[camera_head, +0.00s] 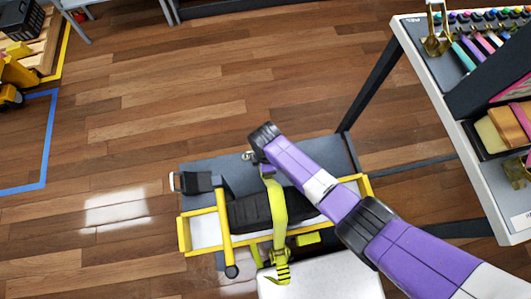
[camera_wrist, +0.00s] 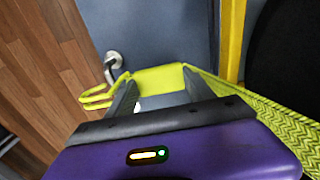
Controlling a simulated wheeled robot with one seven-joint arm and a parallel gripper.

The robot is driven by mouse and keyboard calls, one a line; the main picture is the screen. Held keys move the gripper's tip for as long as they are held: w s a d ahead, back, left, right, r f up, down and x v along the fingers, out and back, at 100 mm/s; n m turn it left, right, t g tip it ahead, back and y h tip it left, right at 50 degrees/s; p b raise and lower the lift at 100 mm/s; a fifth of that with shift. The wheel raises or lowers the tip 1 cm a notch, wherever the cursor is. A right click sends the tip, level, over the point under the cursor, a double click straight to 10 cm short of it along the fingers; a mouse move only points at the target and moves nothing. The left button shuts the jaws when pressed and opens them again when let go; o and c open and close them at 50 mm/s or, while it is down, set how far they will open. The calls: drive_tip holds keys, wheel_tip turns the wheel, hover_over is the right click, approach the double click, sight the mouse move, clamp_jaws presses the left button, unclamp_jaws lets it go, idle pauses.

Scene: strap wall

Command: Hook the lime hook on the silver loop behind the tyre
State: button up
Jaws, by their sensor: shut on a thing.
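My gripper (camera_wrist: 160,92) is shut on the lime hook (camera_wrist: 160,78); its flat lime part sits between the two dark fingers. The hook's bent lime wire (camera_wrist: 95,99) sticks out to the left. The silver loop (camera_wrist: 114,60) stands on the grey panel just beyond the wire; I cannot tell whether they touch. In the head view the loop (camera_head: 248,156) shows at the left of my gripper (camera_head: 262,155). The lime strap (camera_head: 279,212) runs from the hook over the black tyre (camera_head: 248,211). My gripper and arm partly hide the hook there.
A yellow frame (camera_head: 224,226) surrounds the tyre. A ratchet (camera_head: 280,256) sits on the strap near a pale surface (camera_head: 322,279). A workbench (camera_head: 408,50) with tools stands at the right. A wooden pallet (camera_head: 42,52) is at far left. Open wooden floor lies beyond and left.

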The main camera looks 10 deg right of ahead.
drive_tip(key=shift+f, duration=0.1)
idle(0.3)
drive_tip(key=shift+f+b, duration=0.35)
drive_tip(key=shift+s, duration=0.15)
